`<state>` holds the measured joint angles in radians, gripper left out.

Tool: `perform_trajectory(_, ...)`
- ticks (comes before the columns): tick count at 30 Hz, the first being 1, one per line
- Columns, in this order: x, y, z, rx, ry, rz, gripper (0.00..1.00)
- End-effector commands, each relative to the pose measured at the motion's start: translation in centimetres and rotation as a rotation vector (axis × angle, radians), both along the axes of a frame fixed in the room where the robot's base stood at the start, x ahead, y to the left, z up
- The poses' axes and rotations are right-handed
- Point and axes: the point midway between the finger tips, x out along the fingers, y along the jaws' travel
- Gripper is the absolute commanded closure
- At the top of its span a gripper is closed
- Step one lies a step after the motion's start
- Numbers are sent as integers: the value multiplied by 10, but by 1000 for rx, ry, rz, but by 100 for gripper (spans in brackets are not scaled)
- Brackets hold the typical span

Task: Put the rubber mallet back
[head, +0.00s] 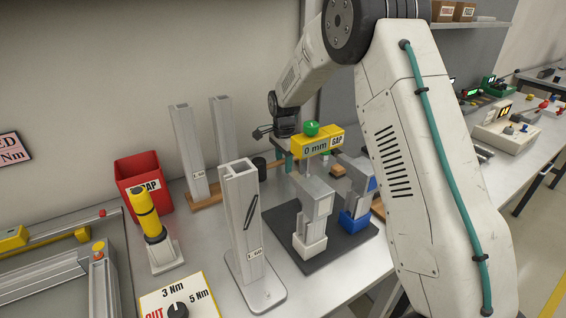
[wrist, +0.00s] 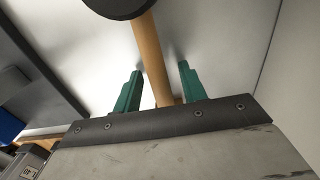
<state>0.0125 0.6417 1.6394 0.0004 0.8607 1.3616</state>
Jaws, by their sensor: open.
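The rubber mallet shows in the wrist view with a pale wooden handle (wrist: 152,58) and a black head (wrist: 118,6) cut off by the top edge. My gripper (wrist: 159,78) is open, its two green fingers on either side of the handle. A gap shows between the handle and each finger. In the head view my gripper (head: 289,161) is low over the back of the bench, partly hidden behind the yellow gauge. A dark cylinder (head: 259,168) beside it looks like the mallet head; the handle is not clear there.
A yellow "0 mm GAP" gauge (head: 318,143) with a green ball stands in front of my gripper, above a dark mat (head: 318,259). Grey upright posts (head: 243,220) stand to the left. A red bin (head: 143,182) and a yellow tool (head: 147,216) are farther left.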

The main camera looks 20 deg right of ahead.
Motion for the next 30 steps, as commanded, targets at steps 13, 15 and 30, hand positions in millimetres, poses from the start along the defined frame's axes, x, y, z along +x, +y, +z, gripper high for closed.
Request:
perform_trajectory(13, 1, 0, 70, 0, -5, 0, 58)
perform_trajectory(15, 1, 0, 84, 0, -4, 0, 58)
perform_trajectory(30, 0, 0, 122, 0, 0, 0, 58)
